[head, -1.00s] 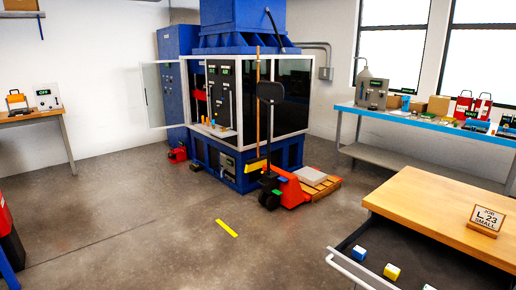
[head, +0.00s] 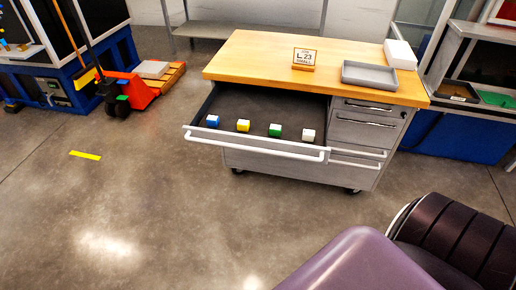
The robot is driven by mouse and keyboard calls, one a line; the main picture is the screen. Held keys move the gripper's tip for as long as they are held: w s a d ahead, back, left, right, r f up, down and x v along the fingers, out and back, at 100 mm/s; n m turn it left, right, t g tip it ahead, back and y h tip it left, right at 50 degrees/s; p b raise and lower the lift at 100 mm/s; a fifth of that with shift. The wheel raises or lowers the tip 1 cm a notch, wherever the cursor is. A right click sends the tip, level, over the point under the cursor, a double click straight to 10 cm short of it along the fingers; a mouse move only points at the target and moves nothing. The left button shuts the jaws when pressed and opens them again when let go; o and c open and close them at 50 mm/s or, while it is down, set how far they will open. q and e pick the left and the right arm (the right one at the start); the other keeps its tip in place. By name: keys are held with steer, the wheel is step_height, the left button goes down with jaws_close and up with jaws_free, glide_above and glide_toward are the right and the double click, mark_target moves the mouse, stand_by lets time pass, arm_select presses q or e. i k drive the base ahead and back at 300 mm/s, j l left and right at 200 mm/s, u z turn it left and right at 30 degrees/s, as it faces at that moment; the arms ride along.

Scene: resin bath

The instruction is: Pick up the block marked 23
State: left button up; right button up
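Several small blocks with pale tops lie in a row, spaced apart, in the open top drawer (head: 265,105) of a workbench cabinet. From left to right they are a blue block (head: 212,121), a yellow block (head: 243,126), a green block (head: 275,131) and a whitish block (head: 308,135). Any marks on them are too small to read, so I cannot tell which is 23. A sign (head: 303,59) on the wooden top reads "L 23 SMALL". Neither of my grippers is in view.
A grey tray (head: 383,75) and a white stack (head: 399,54) sit on the wooden bench top (head: 250,58). The drawer's white handle (head: 255,148) juts out in front. An orange pallet jack (head: 137,92) stands at the left. The floor before the cabinet is open.

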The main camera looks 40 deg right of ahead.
mark_target(308, 135)
steer(key=z, duration=1.55)
